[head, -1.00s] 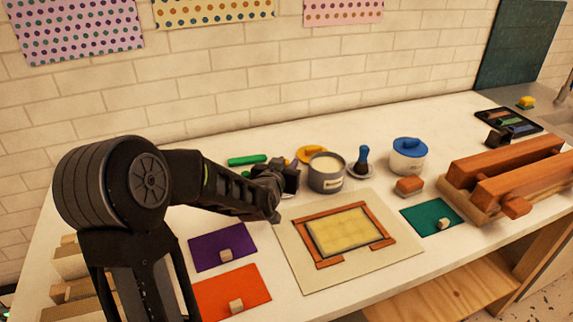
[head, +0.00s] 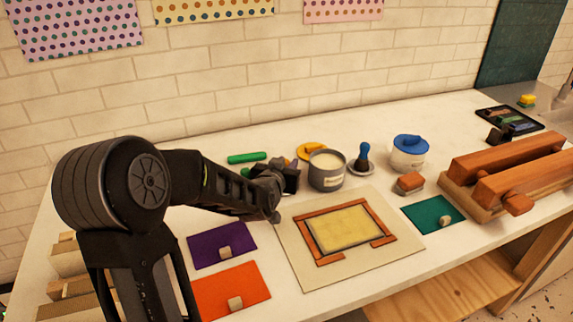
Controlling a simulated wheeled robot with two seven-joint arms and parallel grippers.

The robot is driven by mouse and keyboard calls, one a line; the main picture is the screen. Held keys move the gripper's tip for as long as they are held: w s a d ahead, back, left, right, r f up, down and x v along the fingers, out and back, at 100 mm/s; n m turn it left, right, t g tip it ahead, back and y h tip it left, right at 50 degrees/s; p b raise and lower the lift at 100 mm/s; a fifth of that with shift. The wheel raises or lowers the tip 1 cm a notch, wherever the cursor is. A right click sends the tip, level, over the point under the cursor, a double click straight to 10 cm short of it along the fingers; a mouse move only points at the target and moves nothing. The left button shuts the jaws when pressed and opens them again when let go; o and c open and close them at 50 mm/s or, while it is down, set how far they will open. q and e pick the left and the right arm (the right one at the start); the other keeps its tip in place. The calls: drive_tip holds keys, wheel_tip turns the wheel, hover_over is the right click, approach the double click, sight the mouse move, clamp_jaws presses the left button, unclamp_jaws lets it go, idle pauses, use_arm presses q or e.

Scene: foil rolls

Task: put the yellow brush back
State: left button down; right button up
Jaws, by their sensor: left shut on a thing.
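My left gripper (head: 289,178) is low over the table, just left of the grey pot, its jaws largely hidden by its own wrist. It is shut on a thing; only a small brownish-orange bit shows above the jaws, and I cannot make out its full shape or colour. A flat yellow piece (head: 310,151) lies behind the grey pot (head: 327,172), partly hidden by it; I cannot tell whether it is a lid or a holder. A blue brush (head: 364,155) stands upright in a small grey dish. My right gripper is not in view.
A green roll (head: 247,158) lies behind my arm. A wooden frame with a yellow panel (head: 345,229) lies on a pale mat (head: 300,279). Purple (head: 205,252), orange (head: 260,281) and teal (head: 424,216) sheets surround it. A blue-lidded tub (head: 408,155) and wooden press (head: 510,172) stand right.

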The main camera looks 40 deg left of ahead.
use_arm(q)
drive_tip(key=shift+f, duration=0.1)
drive_tip(key=c, duration=1.1)
unclamp_jaws()
drive_tip(key=shift+o, duration=0.3)
drive_tip(key=o, duration=0.4)
wheel_tip(320, 180, up, 9)
drive_tip(key=p, duration=0.6)
